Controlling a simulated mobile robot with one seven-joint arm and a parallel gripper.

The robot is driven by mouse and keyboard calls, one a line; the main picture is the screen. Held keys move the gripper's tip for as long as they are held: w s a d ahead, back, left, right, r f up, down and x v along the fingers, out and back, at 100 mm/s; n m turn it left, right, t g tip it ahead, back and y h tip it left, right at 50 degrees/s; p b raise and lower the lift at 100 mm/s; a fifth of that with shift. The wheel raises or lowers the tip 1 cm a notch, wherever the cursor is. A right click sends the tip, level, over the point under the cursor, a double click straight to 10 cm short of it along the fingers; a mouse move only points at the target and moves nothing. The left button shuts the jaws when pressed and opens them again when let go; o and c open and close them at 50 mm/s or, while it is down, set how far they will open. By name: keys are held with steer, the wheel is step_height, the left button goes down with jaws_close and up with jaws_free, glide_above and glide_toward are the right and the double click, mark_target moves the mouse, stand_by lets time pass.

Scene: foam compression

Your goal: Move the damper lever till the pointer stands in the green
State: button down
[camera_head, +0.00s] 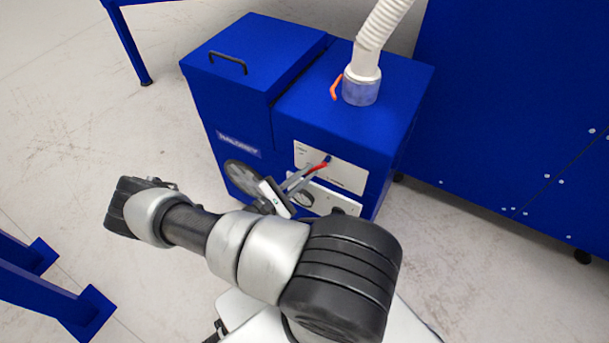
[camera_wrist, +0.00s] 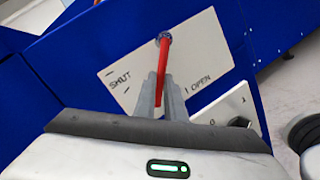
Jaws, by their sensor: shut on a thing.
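The red damper lever (camera_wrist: 163,58) hangs from a round pivot on a white plate (camera_wrist: 116,78) lettered SHUT at left and OPEN at right. My gripper (camera_wrist: 161,82) is shut on the lever, with one grey finger on each side of it. In the head view, the lever (camera_head: 319,166) and my gripper (camera_head: 297,180) meet at the front of the blue machine (camera_head: 300,130).
A pale ribbed hose (camera_head: 380,25) rises from a clear collar on the machine's top, beside a small orange handle (camera_head: 336,87). A black-handled lid (camera_head: 228,62) is at left. A large blue panel (camera_head: 510,120) stands at right.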

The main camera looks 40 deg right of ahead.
steer(key=shift+s+d+f+n+t+h+b, duration=0.15)
steer(key=shift+s+f+n+b, duration=0.15)
steer(key=shift+n+b, duration=0.35)
steer(key=shift+s+d+f+n+t+h+b, duration=0.15)
steer(key=shift+s+f+n+b, duration=0.15)
steer(key=shift+n, duration=0.55)
steer(key=shift+a, duration=0.1)
steer(key=c, duration=1.8)
jaws_free()
steer(key=shift+r, duration=0.1)
steer(key=a+f, duration=0.1)
steer(key=a, duration=0.4)
steer(key=s+a+f, duration=0.1)
steer(key=a, duration=0.5)
steer(key=s+a+f, duration=0.1)
steer(key=a, duration=0.5)
steer(key=shift+r, duration=0.1)
